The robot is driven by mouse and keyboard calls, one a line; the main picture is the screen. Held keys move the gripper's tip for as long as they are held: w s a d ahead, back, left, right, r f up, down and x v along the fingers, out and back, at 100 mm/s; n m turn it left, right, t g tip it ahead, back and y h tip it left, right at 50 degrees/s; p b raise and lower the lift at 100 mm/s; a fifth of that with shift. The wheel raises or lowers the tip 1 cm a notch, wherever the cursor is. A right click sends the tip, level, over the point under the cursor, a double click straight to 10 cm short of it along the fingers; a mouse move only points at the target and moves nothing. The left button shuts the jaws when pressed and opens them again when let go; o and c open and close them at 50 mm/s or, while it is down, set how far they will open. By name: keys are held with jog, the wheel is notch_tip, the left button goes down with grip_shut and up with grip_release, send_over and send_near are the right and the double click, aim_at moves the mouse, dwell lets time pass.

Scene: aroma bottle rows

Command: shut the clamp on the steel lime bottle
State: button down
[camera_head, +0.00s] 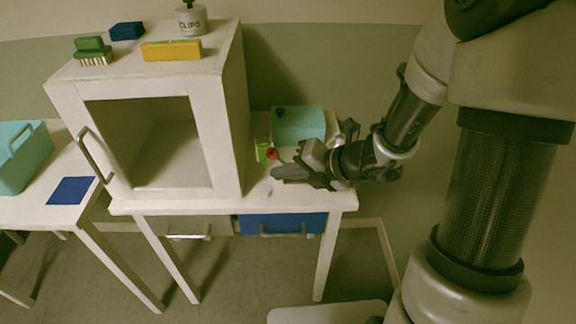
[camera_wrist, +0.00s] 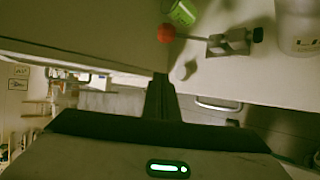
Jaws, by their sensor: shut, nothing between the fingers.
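The clamp (camera_wrist: 232,43) is on the white table top in the wrist view. Its thin lever runs out to a red ball knob (camera_wrist: 166,33), which also shows in the head view (camera_head: 272,154), just beyond my gripper. A lime-green object (camera_wrist: 181,12) is close behind the knob; it shows as a small green patch in the head view (camera_head: 262,150). I cannot tell if it is part of the steel lime bottle. A pale round container (camera_wrist: 297,28) is cut off at the wrist view's right edge. My gripper (camera_head: 284,175) is shut and empty, apart from the knob in the wrist view (camera_wrist: 160,80).
A white open-fronted cabinet (camera_head: 213,132) stands immediately left of my gripper. A teal box (camera_head: 298,124) is behind it on the table. A blue drawer (camera_head: 283,224) is under the table top. The cabinet top holds a CLIPS jar (camera_head: 192,22), a yellow block (camera_head: 171,50) and a brush (camera_head: 94,51).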

jog(key=b+x, duration=0.1)
jog(key=x, duration=0.5)
jog(key=shift+f+b, duration=0.25)
jog(key=shift+b, duration=0.15)
jog(key=w+d+r, duration=0.2)
jog(key=w, duration=0.1)
jog(key=shift+p, duration=0.4)
jog(key=shift+d+r, duration=0.1)
jog(key=shift+d, duration=0.05)
jog(key=shift+s+d+r+y, duration=0.1)
jog(key=shift+d+y, duration=0.05)
jog(key=shift+y, duration=0.15)
